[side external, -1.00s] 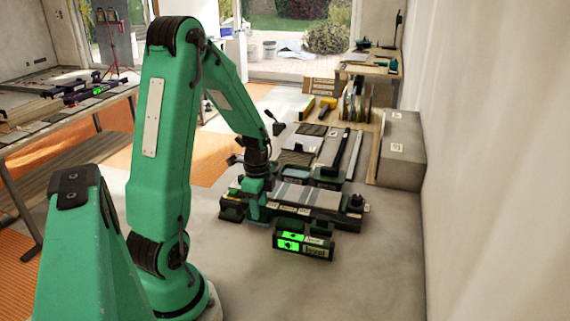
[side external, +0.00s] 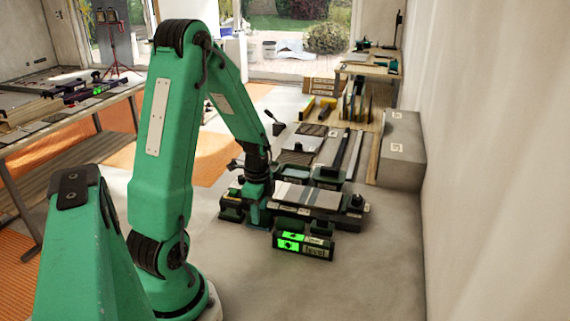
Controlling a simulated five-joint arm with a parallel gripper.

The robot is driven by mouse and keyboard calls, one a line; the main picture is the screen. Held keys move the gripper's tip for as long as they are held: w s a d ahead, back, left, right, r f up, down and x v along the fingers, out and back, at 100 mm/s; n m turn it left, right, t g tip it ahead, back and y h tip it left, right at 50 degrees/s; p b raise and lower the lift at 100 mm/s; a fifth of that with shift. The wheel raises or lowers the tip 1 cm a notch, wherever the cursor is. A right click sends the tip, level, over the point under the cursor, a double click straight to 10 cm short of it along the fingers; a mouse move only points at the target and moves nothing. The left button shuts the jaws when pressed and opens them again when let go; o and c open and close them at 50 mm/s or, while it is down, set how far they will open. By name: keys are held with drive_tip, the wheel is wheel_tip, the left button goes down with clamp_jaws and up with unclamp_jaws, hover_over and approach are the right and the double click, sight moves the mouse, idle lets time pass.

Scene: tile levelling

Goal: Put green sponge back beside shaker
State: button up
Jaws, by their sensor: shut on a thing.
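My gripper (side external: 257,219) is low over the floor at the left end of a dark bench unit with striped pale and grey strips (side external: 305,196). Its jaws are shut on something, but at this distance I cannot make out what. I cannot pick out a green sponge or a shaker for certain; several small dark and green items stand around the gripper. A dark green holder (side external: 231,211) stands just left of the gripper.
A box with lit green panels and the word "level" (side external: 303,244) stands in front of the unit. Dark bins (side external: 327,177) and long strips (side external: 340,150) lie behind it. A grey block (side external: 402,148) stands by the right wall. The floor at front right is clear.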

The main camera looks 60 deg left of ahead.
idle(0.3)
drive_tip(key=o, duration=1.3)
drive_tip(key=shift+w+a, duration=0.1)
drive_tip(key=shift+w, duration=0.05)
drive_tip(key=shift+r, duration=0.1)
drive_tip(key=shift+o, duration=0.2)
drive_tip(key=shift+r, duration=3.9)
